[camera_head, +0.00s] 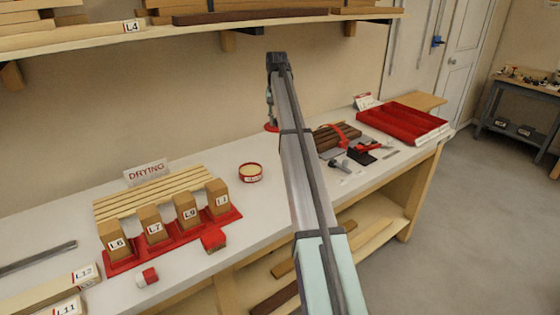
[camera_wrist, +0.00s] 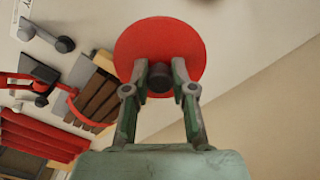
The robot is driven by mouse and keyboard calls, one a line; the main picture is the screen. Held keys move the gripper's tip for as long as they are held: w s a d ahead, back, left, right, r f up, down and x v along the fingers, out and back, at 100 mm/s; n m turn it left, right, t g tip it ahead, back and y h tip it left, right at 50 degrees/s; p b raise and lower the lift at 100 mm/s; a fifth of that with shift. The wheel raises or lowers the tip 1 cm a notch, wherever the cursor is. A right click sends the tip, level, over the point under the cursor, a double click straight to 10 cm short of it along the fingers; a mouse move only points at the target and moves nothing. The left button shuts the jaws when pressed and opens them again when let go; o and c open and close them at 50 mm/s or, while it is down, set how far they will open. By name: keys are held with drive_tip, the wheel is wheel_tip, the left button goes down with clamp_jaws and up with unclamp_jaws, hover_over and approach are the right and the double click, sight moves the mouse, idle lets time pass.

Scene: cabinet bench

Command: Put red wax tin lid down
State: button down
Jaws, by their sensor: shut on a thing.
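The red wax tin lid (camera_wrist: 160,40) is a round red disc with a dark knob (camera_wrist: 158,82) at its middle, seen in the wrist view. My gripper (camera_wrist: 160,76) is shut on the knob, a finger on each side. In the head view, a sliver of the lid (camera_head: 270,127) shows left of my arm, at the bench's back part; the rest is hidden. I cannot tell if it touches the bench top. The open red wax tin (camera_head: 251,173), with pale yellow wax inside, stands on the bench to the left of the lid.
A red rack (camera_head: 125,266) with labelled wood blocks and a slatted drying rack (camera_head: 150,194) stand left. Right of my arm are brown slats (camera_head: 335,137), small tools and red trays (camera_head: 402,123). A shelf (camera_head: 200,30) hangs above. The bench near the tin is clear.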

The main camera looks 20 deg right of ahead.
sight(276, 126)
wheel_tip(276, 126, down, 18)
drive_tip(key=p, duration=0.2)
drive_tip(key=shift+a+r+p, duration=0.1)
drive_tip(key=shift+r+p, duration=0.1)
drive_tip(key=shift+p, duration=0.15)
drive_tip(key=shift+f, duration=0.15)
drive_tip(key=c, duration=1)
unclamp_jaws()
drive_tip(key=shift+o, duration=0.2)
wheel_tip(276, 126, up, 12)
drive_tip(key=shift+r+b, duration=0.2)
drive_tip(key=shift+b, duration=0.8)
